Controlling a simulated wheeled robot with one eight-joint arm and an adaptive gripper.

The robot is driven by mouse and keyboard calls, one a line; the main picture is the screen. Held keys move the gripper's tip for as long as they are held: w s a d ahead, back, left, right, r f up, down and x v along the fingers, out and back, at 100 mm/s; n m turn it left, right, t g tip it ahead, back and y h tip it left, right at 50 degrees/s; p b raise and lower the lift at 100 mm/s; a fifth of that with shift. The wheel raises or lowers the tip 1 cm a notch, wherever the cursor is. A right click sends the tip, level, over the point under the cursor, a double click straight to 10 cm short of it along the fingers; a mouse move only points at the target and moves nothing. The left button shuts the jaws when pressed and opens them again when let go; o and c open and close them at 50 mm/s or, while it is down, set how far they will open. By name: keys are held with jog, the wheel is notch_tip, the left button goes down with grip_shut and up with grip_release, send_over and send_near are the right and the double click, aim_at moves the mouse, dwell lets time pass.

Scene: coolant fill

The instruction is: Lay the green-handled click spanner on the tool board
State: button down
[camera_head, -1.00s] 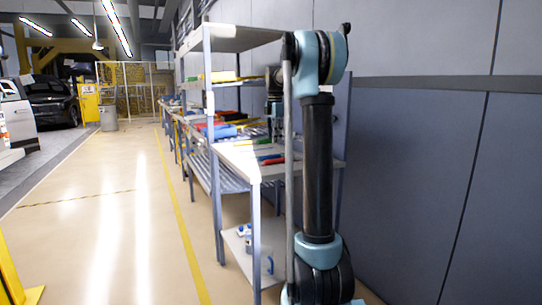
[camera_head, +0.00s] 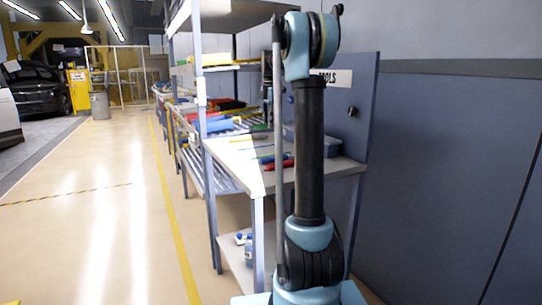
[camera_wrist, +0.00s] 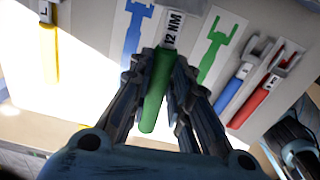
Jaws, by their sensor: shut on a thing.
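In the wrist view my gripper (camera_wrist: 160,66) is shut on the green-handled click spanner (camera_wrist: 155,95), whose handle points back toward my palm. A white tag reading "12 NM" shows at its far end. Beyond it is the pale tool board (camera_wrist: 100,70), with a blue tool outline (camera_wrist: 134,38) left of the spanner and a green outline (camera_wrist: 215,48) to its right. The green outline looks empty. The spanner appears above the board; I cannot tell the gap. In the head view the gripper is mostly hidden behind my arm.
A blue-handled spanner (camera_wrist: 235,90) and a red-handled one (camera_wrist: 265,93) lie right of the green outline. A yellow-handled one (camera_wrist: 49,50) lies at left. In the head view the bench (camera_head: 235,160) has posts, a shelf above and a back panel with a sign (camera_head: 335,78).

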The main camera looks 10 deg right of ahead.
jog(key=shift+w+d, duration=0.15)
jog(key=shift+w, duration=0.2)
send_over(272, 155)
jog(key=shift+m, duration=0.4)
jog(key=shift+s+f, duration=0.2)
jog(key=shift+f, duration=2.25)
jog(key=shift+s+f, duration=0.15)
jog(key=shift+f, duration=2.3)
